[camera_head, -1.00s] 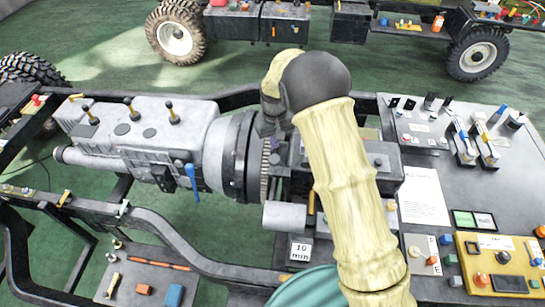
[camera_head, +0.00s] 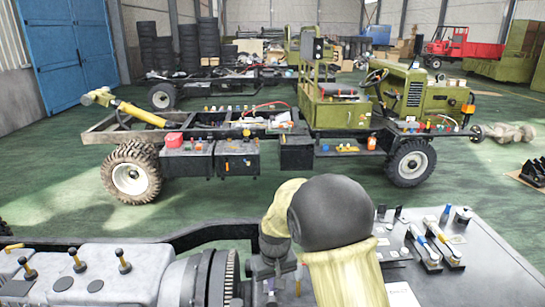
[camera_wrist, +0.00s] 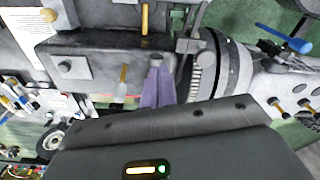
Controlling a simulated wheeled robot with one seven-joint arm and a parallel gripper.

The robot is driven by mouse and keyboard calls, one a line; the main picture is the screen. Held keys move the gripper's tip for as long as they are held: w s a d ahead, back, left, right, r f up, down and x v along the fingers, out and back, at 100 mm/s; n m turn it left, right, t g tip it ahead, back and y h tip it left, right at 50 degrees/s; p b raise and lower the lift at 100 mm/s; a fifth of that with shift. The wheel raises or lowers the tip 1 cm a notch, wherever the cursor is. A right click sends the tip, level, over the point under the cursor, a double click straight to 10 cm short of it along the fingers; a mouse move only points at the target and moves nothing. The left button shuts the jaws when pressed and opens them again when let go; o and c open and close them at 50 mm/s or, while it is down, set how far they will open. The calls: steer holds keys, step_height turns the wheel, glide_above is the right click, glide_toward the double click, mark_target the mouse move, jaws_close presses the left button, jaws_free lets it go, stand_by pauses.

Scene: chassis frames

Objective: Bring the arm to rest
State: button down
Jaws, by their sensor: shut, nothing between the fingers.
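My arm shows in the head camera view at the bottom centre, with a pale yellow ribbed link and a dark round joint. It stands in front of the chassis (camera_head: 190,240) and hides part of it. My gripper (camera_wrist: 157,62) shows in the wrist view, with its dark grey body across the bottom. Its two lavender-grey fingers are together, shut and empty, pointing at the grey machinery. I cannot tell whether the fingertips touch anything.
A grey gearbox (camera_head: 128,280) lies at the lower left. A grey bench top (camera_head: 480,265) with switches and levers is at the lower right. A green vehicle (camera_head: 340,112) on a chassis stands behind, across a strip of clear green floor (camera_head: 225,195).

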steer(key=s+d+r+m+t+b, duration=0.1)
steer(key=s+d+r+m+b, duration=0.1)
steer(key=s+d, duration=1.3)
steer(key=s+r+m, duration=0.1)
steer(key=s+m, duration=0.1)
steer(key=s, duration=0.1)
steer(key=shift+d+t, duration=0.15)
steer(key=shift+t, duration=0.25)
steer(key=shift+w+r, duration=0.1)
